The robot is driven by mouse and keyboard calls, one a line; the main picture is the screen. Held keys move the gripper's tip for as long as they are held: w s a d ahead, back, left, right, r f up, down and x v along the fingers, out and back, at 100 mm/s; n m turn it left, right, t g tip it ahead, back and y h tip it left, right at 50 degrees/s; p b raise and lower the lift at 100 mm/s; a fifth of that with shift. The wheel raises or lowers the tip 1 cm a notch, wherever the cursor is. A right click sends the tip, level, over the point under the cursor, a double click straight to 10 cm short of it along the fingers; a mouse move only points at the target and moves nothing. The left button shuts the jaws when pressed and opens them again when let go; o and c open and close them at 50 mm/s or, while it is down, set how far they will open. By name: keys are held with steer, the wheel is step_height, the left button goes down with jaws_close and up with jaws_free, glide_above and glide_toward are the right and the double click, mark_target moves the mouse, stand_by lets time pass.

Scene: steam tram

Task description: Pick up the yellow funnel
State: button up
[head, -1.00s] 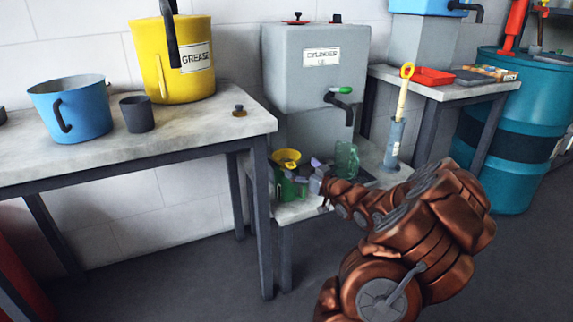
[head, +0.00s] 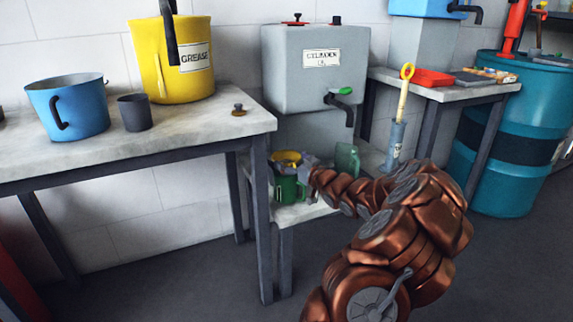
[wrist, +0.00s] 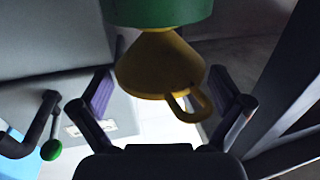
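The yellow funnel (head: 286,158) is on the low shelf beneath the grey cylinder-oil tank, at a green mug (head: 288,189); its lower part is hidden. In the wrist view the funnel (wrist: 158,66), with its loop handle, lies between the two fingers, with a green rim or wall (wrist: 160,12) beyond it. My gripper (wrist: 161,85) is open, with a visible gap between each finger pad and the funnel. In the head view my gripper (head: 303,165) is small and partly merged with the funnel's right side.
A translucent green vessel (head: 347,160) stands just right of my gripper. The grey tank (head: 315,75) with its spout (head: 342,100) is above the shelf. The left table (head: 190,135) and its leg stand close on the left.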

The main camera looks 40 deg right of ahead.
steer(key=c, duration=0.7)
step_height(320, 180, up, 10)
steer(key=p, duration=0.4)
steer(key=shift+r+p, duration=0.1)
steer(key=shift+p, duration=0.25)
steer(key=shift+r+p, duration=1.45)
steer(key=shift+p, duration=0.25)
